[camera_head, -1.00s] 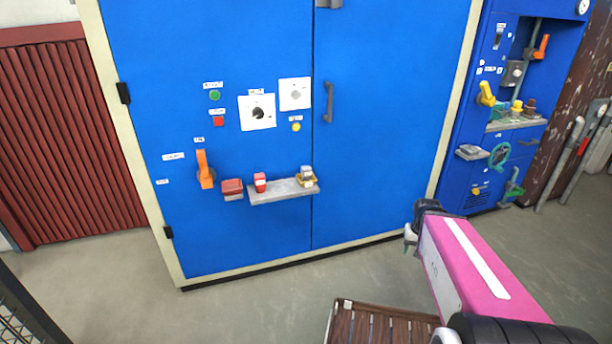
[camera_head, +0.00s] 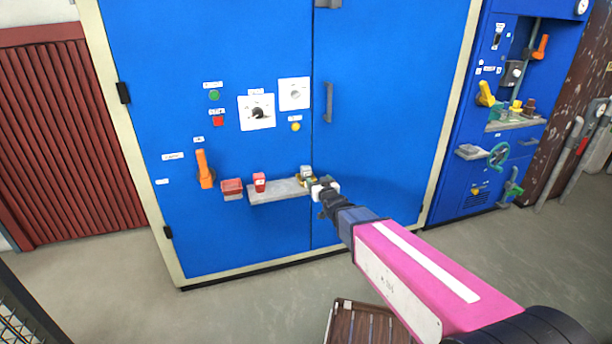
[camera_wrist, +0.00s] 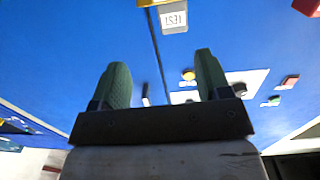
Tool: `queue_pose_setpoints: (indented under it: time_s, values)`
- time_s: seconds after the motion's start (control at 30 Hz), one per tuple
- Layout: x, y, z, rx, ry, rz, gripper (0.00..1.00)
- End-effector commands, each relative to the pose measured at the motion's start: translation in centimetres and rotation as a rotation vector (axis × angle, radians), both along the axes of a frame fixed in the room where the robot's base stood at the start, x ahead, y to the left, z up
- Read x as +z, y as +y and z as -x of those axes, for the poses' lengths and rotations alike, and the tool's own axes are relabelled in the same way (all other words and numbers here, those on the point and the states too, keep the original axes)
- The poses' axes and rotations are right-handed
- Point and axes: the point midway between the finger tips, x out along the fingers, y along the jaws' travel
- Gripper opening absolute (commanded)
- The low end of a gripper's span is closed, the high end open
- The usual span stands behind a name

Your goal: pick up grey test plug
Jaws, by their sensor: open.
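The grey test plug (camera_head: 306,171) sits in a yellow holder (camera_head: 302,181) at the right end of the small grey shelf on the blue cabinet. In the wrist view the grey plug (camera_wrist: 173,20) shows a "TEST" label and lies near the top edge, beyond the fingertips. My gripper (camera_head: 325,188) is just to the right of the plug in the head view and partly overlaps the shelf end. In the wrist view my gripper (camera_wrist: 163,78) has its two green fingers wide apart with nothing between them.
The grey shelf (camera_head: 270,195) also bears a red block (camera_head: 259,182). A red box (camera_head: 232,189) and an orange lever (camera_head: 204,170) are further left. The door handle (camera_head: 328,102) is above my gripper. A brown slatted crate (camera_head: 345,318) stands on the floor.

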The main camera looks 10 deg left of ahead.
Motion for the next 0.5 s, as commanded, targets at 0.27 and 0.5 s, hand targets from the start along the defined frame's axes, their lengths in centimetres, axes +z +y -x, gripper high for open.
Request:
queue_pose_setpoints:
  time_s: [0.27,0.5]
  values:
    - [0.7,2.2,-0.8,0.027,-0.048,-0.029,0.7]
    - [0.7,4.1,-3.9,0.026,-0.047,-0.029,0.7]
